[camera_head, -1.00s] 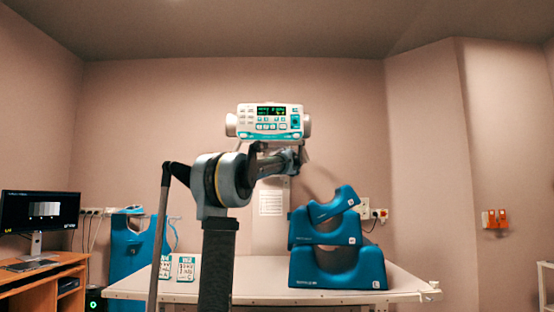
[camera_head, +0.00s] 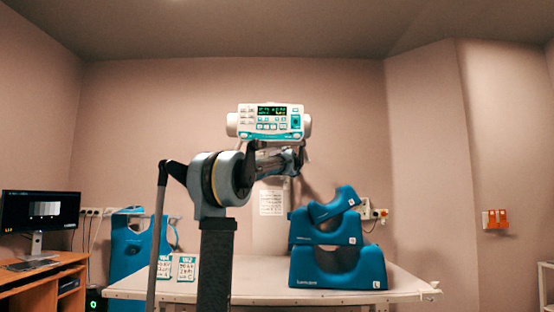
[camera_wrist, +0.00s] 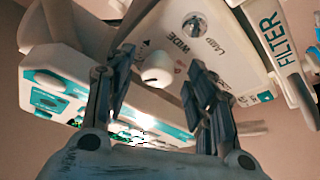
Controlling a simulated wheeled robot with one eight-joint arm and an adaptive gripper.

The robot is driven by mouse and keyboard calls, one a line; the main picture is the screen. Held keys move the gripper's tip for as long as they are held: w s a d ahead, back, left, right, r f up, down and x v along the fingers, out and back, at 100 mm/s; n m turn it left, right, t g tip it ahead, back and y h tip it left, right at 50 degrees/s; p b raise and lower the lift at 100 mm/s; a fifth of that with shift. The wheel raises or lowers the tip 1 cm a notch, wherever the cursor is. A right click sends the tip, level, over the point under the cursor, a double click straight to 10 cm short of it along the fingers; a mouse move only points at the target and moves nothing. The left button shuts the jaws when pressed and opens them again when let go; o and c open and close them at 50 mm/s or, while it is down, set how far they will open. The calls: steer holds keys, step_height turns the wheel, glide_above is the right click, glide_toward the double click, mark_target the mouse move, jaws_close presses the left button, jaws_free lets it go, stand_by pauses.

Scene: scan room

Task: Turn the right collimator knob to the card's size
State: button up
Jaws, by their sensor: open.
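The collimator head (camera_head: 270,135) is a white box with a green display and teal trim, high over the table. Its right knob (camera_head: 308,125) sticks out of its right side. My gripper (camera_wrist: 160,68) is open, seen from the wrist. A round white knob (camera_wrist: 155,70) shows between and beyond its fingertips, beside the word WIDE; I cannot tell whether they touch it. In the head view my arm reaches up to just below the collimator's right part. Two cards (camera_head: 187,267) (camera_head: 163,267) stand on the table at left, their print too small to read surely.
A second knob (camera_head: 232,124) is on the collimator's left side. A lamp button (camera_wrist: 194,26) and a FILTER-labelled part (camera_wrist: 275,38) lie near my fingers. Blue cushions (camera_head: 338,270) are stacked on the white table (camera_head: 410,284). A desk with a monitor (camera_head: 40,211) stands at left.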

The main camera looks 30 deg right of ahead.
steer(key=v, duration=1)
steer(key=shift+s+a+f, duration=0.2)
steer(key=shift+s+f, duration=0.05)
steer(key=s+d+r+m+g+h, duration=0.4)
steer(key=d+r+m+g+h, duration=0.4)
steer(key=r+m, duration=0.25)
steer(key=a+r+n+y, duration=0.1)
steer(key=a+n+y, duration=0.1)
steer(key=a+y, duration=0.85)
steer(key=w+d+f+h, duration=0.1)
steer(key=w+d+f, duration=0.2)
steer(key=w, duration=0.4)
steer(key=w+d+f+g+h, duration=0.1)
steer(key=w+d+f, duration=0.2)
steer(key=w, duration=0.4)
steer(key=shift+w+f, duration=0.15)
steer(key=shift+w, duration=0.15)
steer(key=c, duration=1.1)
